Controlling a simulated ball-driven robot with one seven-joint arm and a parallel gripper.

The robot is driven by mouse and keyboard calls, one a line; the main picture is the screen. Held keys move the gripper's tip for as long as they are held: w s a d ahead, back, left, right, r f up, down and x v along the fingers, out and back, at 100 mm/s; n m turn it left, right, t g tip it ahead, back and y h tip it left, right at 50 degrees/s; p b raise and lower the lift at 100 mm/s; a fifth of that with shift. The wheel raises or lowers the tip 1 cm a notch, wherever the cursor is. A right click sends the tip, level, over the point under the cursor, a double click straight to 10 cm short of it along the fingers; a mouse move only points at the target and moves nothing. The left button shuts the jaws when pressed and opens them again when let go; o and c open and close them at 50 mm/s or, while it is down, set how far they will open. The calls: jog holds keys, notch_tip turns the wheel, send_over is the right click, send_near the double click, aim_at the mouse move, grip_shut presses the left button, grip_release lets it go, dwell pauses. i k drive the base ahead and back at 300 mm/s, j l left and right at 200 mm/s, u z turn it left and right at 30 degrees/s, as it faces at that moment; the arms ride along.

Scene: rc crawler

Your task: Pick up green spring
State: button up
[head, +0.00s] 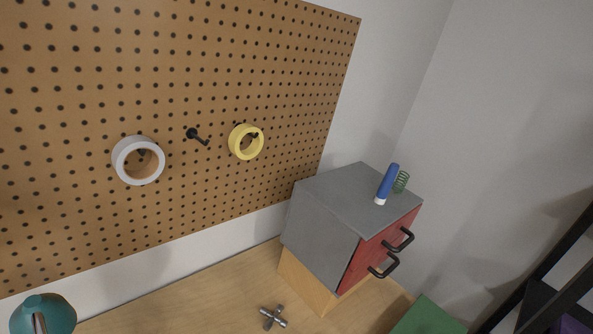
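The green spring (401,181) is a small wire coil on the grey top of a small drawer cabinet (340,195), near its right back edge. It stands close to the right of a blue cylinder with a white end (387,184), which partly covers its left side. I cannot tell whether the two touch. My gripper does not show in this view.
The cabinet has red drawer fronts (375,252) with black handles and stands on a wooden bench (190,300). A metal cross-shaped tool (273,317), a teal object (45,315) and a green surface (427,318) lie lower. Tape rolls hang on the pegboard (80,90).

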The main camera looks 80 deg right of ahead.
aim_at(406, 177)
jog(key=z, duration=2.5)
jog(key=u, duration=0.45)
jog(key=l+u, duration=0.75)
jog(key=k+l+u, duration=0.1)
jog(key=l+u, duration=0.3)
jog(key=i+l, duration=0.35)
jog(key=l, duration=0.2)
